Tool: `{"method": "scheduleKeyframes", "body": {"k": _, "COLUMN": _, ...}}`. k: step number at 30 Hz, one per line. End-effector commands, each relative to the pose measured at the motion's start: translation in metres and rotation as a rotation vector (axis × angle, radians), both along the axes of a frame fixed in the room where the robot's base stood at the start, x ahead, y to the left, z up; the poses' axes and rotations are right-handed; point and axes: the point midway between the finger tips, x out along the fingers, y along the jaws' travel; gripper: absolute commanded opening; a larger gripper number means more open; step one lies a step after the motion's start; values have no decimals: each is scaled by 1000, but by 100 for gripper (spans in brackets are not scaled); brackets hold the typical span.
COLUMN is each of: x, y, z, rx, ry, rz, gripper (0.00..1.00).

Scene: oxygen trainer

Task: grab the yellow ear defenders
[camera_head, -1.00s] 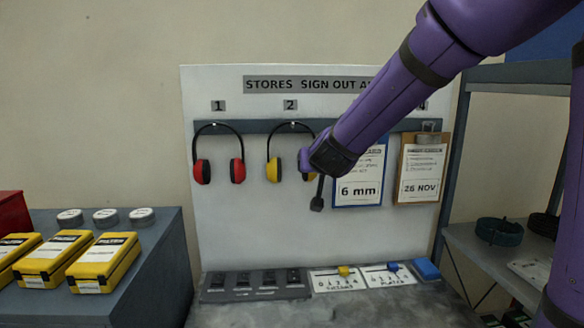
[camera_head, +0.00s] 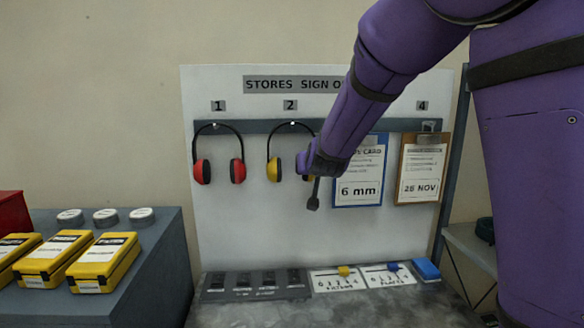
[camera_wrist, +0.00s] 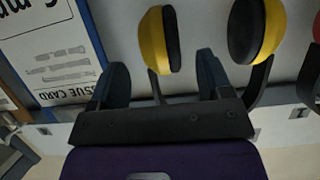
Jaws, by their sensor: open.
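The yellow ear defenders (camera_head: 273,172) hang by a dark headband from the peg under label 2 on the board. Their right cup is mostly hidden behind my gripper (camera_head: 314,196). In the wrist view, which is upside down, the two yellow cups (camera_wrist: 153,42) show past my open gripper (camera_wrist: 160,78). One cup and its band arm appear between the two dark fingers; the other cup is outside the right finger. I cannot tell whether the fingers are around the band or still in front of it, and I see no clear contact.
Red ear defenders (camera_head: 203,172) hang left under label 1. A blue-framed card (camera_head: 358,190) hangs close right of my gripper, with a clipboard (camera_head: 421,175) beyond. Below is a ledge with dark slots (camera_head: 256,284) and sliders. Yellow boxes (camera_head: 104,262) stand on the left bench.

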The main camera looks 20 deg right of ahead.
Motion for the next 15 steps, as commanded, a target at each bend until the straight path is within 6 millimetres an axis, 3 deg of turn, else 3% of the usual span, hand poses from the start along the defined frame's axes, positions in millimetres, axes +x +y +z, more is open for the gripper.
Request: {"method": "scheduleKeyframes", "body": {"k": 15, "x": 39, "y": -9, "z": -16, "rx": -2, "ry": 0, "rz": -2, "gripper": 72}}
